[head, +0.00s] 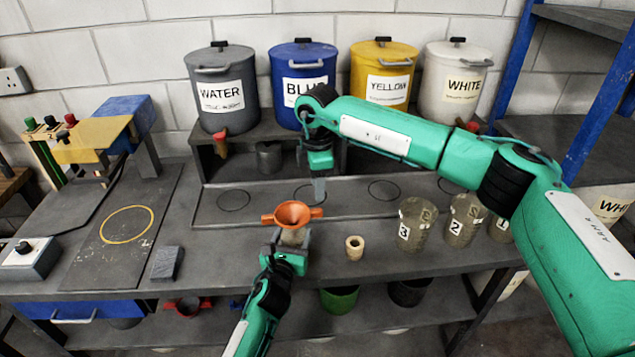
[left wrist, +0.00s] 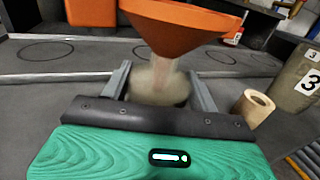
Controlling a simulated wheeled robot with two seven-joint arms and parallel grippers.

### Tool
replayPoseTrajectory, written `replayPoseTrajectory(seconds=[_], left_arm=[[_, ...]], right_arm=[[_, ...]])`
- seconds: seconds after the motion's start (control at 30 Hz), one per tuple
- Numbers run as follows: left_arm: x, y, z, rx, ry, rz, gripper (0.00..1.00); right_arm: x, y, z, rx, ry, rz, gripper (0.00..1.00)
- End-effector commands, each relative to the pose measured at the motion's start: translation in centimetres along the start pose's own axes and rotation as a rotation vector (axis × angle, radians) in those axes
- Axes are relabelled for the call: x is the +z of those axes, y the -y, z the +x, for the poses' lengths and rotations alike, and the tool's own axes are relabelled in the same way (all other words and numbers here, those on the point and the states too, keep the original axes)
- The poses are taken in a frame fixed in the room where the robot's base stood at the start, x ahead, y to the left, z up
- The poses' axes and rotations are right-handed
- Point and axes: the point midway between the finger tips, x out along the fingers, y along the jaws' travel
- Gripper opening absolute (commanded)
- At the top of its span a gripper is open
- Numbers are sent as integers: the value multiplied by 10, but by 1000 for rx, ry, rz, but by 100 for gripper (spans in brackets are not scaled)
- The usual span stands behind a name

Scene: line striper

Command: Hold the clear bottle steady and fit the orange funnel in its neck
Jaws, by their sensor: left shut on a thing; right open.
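The clear bottle (left wrist: 158,82) stands upright between the fingers of my left gripper (head: 291,238), which is shut on it; in the head view the gripper and funnel hide most of it. The orange funnel (head: 292,213) sits upright over the bottle's mouth, wide end up, and also shows in the left wrist view (left wrist: 180,28). Its lower part meets the top of the bottle, but I cannot tell how deep the spout sits. My right gripper (head: 318,188) points down, open, just behind and right of the funnel's rim, with no thing visible in it.
A small beige ring-shaped piece (head: 354,247) stands right of the bottle. A dark block (head: 167,263) lies to the left. Paint tanks (head: 222,90) line the back shelf.

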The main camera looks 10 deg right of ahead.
Motion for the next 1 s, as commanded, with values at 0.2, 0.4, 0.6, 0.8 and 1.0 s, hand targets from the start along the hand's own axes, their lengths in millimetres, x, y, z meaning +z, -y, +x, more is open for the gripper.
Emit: replayPoseTrajectory(seconds=[0.2, 0.4, 0.6, 0.8, 1.0], left_arm=[[-1, 0, 0, 0, -1, 0, 76], [0, 0, 0, 0, -1, 0, 86], [-1, 0, -3, 0, -1, 1, 86], [-2, -1, -28, 0, -3, 1, 86], [-2, 0, -71, -1, -3, 2, 86]], right_arm=[[0, 0, 0, 0, 0, 0, 41], [0, 0, 0, 0, 0, 0, 41], [0, 0, 0, 0, 0, 0, 41], [0, 0, 0, 0, 0, 0, 41], [0, 0, 0, 0, 0, 0, 41]])
